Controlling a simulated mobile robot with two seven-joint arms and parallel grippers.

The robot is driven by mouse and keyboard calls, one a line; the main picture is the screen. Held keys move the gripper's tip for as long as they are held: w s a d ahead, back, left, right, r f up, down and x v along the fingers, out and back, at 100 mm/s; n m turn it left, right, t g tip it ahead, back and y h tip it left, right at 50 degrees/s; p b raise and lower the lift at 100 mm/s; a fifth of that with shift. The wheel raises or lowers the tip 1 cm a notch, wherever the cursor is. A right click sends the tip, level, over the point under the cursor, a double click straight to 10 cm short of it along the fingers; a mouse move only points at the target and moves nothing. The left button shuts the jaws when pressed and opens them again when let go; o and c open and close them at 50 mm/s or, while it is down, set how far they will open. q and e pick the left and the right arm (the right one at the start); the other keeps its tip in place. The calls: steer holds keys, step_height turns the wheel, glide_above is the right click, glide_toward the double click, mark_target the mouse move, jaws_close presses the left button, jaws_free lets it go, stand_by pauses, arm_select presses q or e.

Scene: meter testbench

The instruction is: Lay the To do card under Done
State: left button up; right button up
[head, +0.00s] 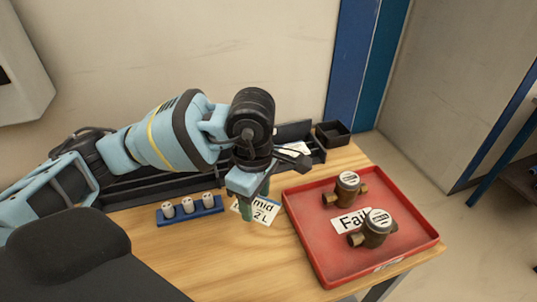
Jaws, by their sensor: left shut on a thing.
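My left gripper (256,201) points down over the middle of the wooden table, with its greenish fingers low near the tabletop. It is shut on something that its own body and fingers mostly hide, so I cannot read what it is. A white card (264,212) with "mid" and "2 L" shows right behind and beside the fingers. Another white card (297,148) shows partly by the black rack, behind my wrist. I cannot read the words To do or Done anywhere. My right gripper is not in view.
A red tray (312,258) marked "Fail" holds two brass meters (347,188) (376,228) just right of the gripper. A blue holder (193,217) with three white cylinders stands left. A long black rack (150,187) and a small black bin (332,134) line the back. Bare wood shows in front.

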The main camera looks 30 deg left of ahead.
arm_select(q)
steer(key=n, duration=0.2)
steer(key=w+n, duration=0.1)
steer(key=n, duration=0.1)
steer(key=shift+a+r, duration=0.2)
steer(key=shift+r, duration=0.2)
steer(key=n, duration=0.3)
steer(key=w+n, duration=0.1)
steer(key=n, duration=0.1)
steer(key=shift+a+r, duration=0.25)
steer(key=shift+r, duration=0.15)
steer(key=shift+w, duration=0.1)
steer(key=w+a, duration=0.3)
steer(key=w+a+f, duration=0.1)
steer(key=w+a, duration=0.6)
steer(key=w, duration=0.1)
steer(key=shift+a+f+p, duration=0.2)
steer(key=shift+p, duration=0.1)
steer(key=shift+a, duration=0.1)
steer(key=shift+w+a, duration=0.25)
steer(key=shift+w, duration=0.05)
steer(key=shift+f, duration=1.8)
steer(key=shift+f, duration=0.2)
